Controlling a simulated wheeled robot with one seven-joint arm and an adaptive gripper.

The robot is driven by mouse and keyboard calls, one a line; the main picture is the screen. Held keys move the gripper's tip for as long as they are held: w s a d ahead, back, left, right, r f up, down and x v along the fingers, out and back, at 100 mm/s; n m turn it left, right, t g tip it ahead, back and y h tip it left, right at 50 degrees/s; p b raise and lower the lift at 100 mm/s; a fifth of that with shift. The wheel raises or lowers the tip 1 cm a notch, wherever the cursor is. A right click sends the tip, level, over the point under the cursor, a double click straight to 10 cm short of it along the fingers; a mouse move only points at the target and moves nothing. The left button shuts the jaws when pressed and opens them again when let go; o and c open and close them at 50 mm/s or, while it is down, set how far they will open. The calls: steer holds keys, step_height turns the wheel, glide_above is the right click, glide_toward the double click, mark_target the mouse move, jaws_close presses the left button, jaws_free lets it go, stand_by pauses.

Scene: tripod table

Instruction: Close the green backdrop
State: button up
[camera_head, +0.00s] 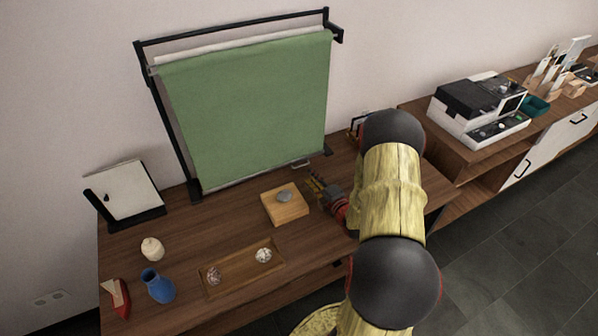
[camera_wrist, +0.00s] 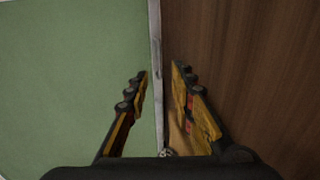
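The green backdrop (camera_head: 245,105) hangs unrolled from a black frame (camera_head: 170,130) at the back of the wooden table. Its lower edge is close to the tabletop, with a small grey handle (camera_head: 300,164) near the right part of that edge. My gripper (camera_head: 314,183) is just in front of the lower right of the backdrop. In the wrist view the backdrop (camera_wrist: 70,75) fills the left side, and its grey bottom bar (camera_wrist: 156,40) runs between the two fingers. My gripper (camera_wrist: 160,72) is open there, and I cannot tell whether the fingers touch the bar.
A wooden block with a grey stone (camera_head: 284,196) stands left of my gripper. A wooden tray (camera_head: 235,276), a blue vase (camera_head: 158,286), a cream jar (camera_head: 152,249) and a white panel (camera_head: 125,188) are further left. A white machine (camera_head: 478,108) stands on the right cabinet.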

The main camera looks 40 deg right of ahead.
steer(key=b+x, duration=0.2)
steer(key=x, duration=0.5)
steer(key=shift+w, duration=0.1)
steer(key=shift+c, duration=0.4)
jaws_close()
stand_by(0.4)
